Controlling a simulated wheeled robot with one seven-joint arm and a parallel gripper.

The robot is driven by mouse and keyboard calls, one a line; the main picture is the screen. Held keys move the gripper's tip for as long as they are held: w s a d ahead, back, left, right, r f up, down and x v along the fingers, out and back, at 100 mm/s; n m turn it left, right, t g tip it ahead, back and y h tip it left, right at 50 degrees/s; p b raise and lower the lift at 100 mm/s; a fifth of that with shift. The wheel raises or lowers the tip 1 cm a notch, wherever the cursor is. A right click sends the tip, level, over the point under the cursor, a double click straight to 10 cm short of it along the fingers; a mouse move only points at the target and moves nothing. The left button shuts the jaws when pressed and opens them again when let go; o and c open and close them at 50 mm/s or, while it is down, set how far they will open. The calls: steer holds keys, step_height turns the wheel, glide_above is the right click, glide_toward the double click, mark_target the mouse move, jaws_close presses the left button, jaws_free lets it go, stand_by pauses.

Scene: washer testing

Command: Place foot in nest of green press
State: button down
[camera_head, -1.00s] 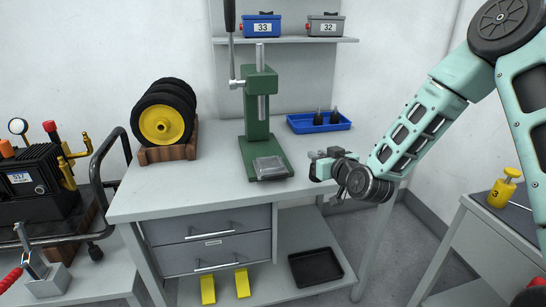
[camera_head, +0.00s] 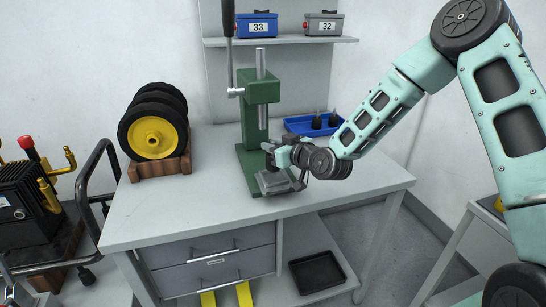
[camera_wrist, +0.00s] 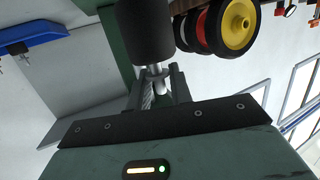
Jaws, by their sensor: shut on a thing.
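The green press (camera_head: 258,120) stands on the workbench, with its ram above a green base. A grey block, apparently the nest (camera_head: 270,184), sits at the front of that base; its inside cannot be made out. My gripper (camera_head: 270,155) is just above and behind this block, in front of the press column. In the wrist view my gripper (camera_wrist: 158,82) is shut on the metal stud of a black cylindrical foot (camera_wrist: 147,32). In the head view the held foot is hard to make out. Other black feet (camera_head: 318,122) stand in the blue tray.
The blue tray (camera_head: 296,124) lies behind my wrist, right of the press. Black wheels with yellow hubs (camera_head: 152,138) sit on a wooden stand at left. The press lever (camera_head: 229,45) rises at the left of the head. The bench front (camera_head: 190,225) is clear.

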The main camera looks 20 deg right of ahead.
steer(key=shift+f, duration=1.8)
steer(key=shift+f, duration=0.2)
steer(key=c, duration=1.3)
jaws_free()
steer(key=shift+o, duration=0.2)
steer(key=shift+r, duration=0.1)
